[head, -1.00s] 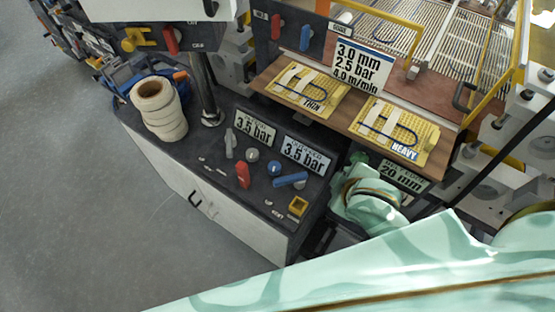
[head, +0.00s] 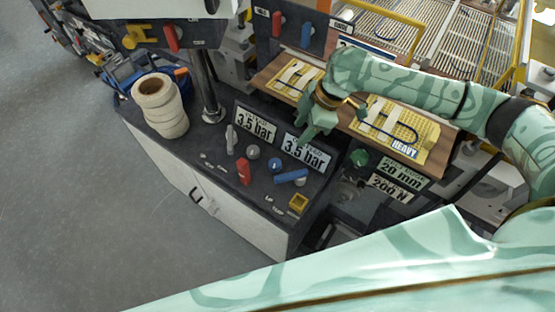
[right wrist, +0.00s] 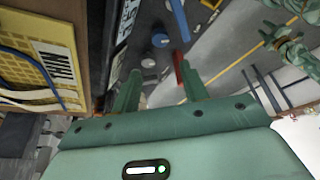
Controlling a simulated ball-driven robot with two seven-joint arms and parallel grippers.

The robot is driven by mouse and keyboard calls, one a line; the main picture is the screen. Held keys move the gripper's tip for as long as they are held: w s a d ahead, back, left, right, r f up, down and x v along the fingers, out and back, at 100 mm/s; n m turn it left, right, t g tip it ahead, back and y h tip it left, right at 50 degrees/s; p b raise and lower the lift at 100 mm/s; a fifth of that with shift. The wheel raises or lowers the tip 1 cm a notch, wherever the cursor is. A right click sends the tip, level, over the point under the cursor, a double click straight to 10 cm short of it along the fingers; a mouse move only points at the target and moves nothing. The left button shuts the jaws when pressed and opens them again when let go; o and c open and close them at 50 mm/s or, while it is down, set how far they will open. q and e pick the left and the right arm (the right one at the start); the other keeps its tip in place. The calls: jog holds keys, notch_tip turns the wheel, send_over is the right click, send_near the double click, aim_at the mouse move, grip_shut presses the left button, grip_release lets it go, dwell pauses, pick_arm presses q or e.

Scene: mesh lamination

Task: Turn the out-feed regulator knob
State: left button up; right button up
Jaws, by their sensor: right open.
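A round blue knob (head: 275,165) sits on the dark console top, in front of the right-hand 3.5 bar display (head: 306,153), whose small heading is hard to read. The blue knob also shows in the right wrist view (right wrist: 160,41), beyond the fingertips. A similar grey knob (head: 253,152) is beside it, before the left-hand display (head: 255,124). My right gripper (head: 308,135) points down above the right-hand display, its fingers open and empty, apart from the knobs.
A red lever (head: 243,172), a blue lever (head: 291,176) and a grey lever (head: 230,139) stand close around the knobs. A yellow square button (head: 298,203) is at the console's front. White tape rolls (head: 160,105) stand left. The wooden shelf (head: 268,75) with yellow cards lies behind.

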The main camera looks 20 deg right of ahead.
aim_at(276, 163)
jog(key=b+x, duration=0.3)
jog(key=x, duration=1.3)
jog(key=shift+a+r, duration=0.1)
jog(key=shift+a, duration=0.1)
jog(key=c, duration=0.7)
